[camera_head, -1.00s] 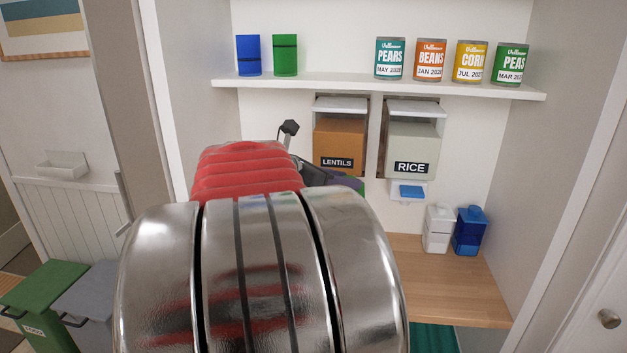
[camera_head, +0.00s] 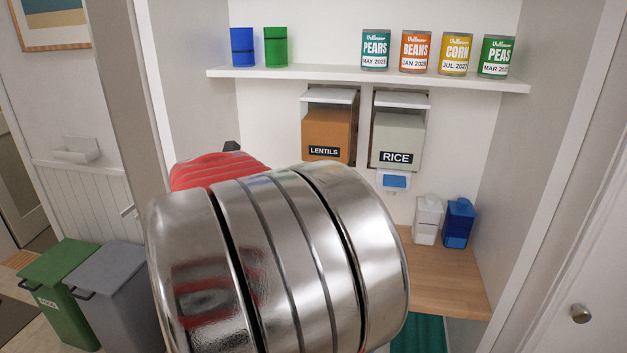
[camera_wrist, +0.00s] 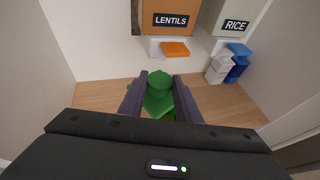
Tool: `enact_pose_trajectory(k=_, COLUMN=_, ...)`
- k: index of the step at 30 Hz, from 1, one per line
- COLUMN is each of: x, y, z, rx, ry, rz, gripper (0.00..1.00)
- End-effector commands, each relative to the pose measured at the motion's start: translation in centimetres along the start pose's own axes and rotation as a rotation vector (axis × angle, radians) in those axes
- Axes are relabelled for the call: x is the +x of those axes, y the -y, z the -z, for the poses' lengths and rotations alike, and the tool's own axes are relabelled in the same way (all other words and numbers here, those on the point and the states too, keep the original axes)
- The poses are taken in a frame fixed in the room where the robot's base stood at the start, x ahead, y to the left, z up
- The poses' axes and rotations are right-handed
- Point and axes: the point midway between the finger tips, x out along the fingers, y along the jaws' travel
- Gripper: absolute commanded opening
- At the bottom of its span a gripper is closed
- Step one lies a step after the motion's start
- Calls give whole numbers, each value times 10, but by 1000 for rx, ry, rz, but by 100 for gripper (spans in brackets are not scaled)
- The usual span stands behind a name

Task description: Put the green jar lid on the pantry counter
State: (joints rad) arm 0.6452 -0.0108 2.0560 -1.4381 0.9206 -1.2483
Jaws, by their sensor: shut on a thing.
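The green jar lid (camera_wrist: 158,103) shows in the wrist view between the two dark fingers of my gripper (camera_wrist: 159,92). It has a rounded green top. My gripper is shut on it, above the wooden pantry counter (camera_wrist: 95,95). I cannot tell the gap between the lid and the counter. In the head view the counter (camera_head: 445,283) shows at the lower right, and my arm hides the gripper and the lid.
A white jar (camera_head: 427,220) and a blue jar (camera_head: 458,223) stand at the counter's back right. The lentils dispenser (camera_head: 328,133) and rice dispenser (camera_head: 398,140) hang above. Cans and two canisters stand on the shelf (camera_head: 370,76). The alcove's side walls bound the counter.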

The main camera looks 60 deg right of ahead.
Motion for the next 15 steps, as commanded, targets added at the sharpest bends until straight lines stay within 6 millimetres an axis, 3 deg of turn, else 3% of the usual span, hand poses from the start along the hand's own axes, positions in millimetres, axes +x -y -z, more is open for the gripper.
enact_pose_trajectory(k=1, x=-10, y=-19, z=11, rx=-24, ry=0, rz=-47, gripper=8)
enact_pose_trajectory(k=6, x=-46, y=-77, z=49, rx=-89, ry=4, rz=-210, gripper=8)
enact_pose_trajectory(k=15, x=-127, y=-157, z=128, rx=-206, ry=10, rz=-499, gripper=8)
